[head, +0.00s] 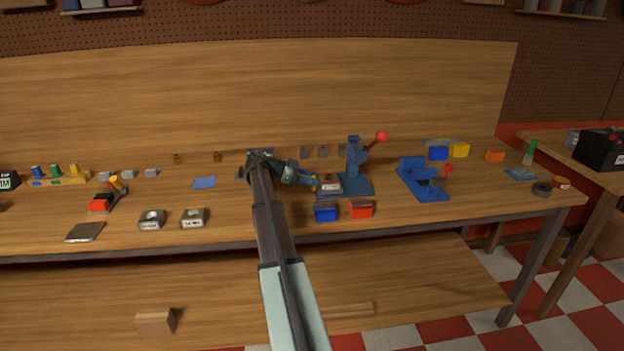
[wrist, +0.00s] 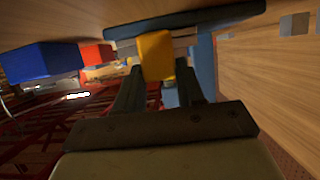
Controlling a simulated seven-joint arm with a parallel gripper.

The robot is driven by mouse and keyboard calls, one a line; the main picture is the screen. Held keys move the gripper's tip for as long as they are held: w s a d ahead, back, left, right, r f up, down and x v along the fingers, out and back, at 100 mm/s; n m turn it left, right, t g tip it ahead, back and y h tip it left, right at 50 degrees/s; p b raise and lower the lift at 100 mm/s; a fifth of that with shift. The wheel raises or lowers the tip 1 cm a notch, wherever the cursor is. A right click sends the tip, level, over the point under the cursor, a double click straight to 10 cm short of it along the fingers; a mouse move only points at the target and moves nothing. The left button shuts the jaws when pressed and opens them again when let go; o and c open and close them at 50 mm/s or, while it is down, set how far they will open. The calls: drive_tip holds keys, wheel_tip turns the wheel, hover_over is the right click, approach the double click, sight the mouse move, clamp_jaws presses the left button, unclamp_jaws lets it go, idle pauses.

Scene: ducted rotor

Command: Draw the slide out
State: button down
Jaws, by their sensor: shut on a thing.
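My gripper (head: 309,181) reaches in from the left to the blue lever press (head: 353,182) on the bench. In the wrist view my gripper (wrist: 160,78) is shut on a yellow grip (wrist: 155,52). The yellow grip appears to be the handle of the slide (head: 330,188), a pale piece low in the press. Pale layered edges (wrist: 183,42) show behind the grip, against the press's dark blue base plate (wrist: 215,20). The fingers partly cover the grip. How far the slide stands out of the press cannot be told.
A blue box (head: 325,212) and a red box (head: 361,209) stand in front of the press. A second blue fixture (head: 422,178) with a red knob stands to the right. Small grey blocks (head: 323,152) line the back.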

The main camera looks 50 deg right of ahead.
drive_tip(key=c, duration=1.1)
unclamp_jaws()
drive_tip(key=shift+w+a, duration=0.25)
drive_tip(key=o, duration=0.4)
drive_tip(key=shift+s+d, duration=0.1)
drive_tip(key=v, duration=1.4)
drive_tip(key=shift+s, duration=0.1)
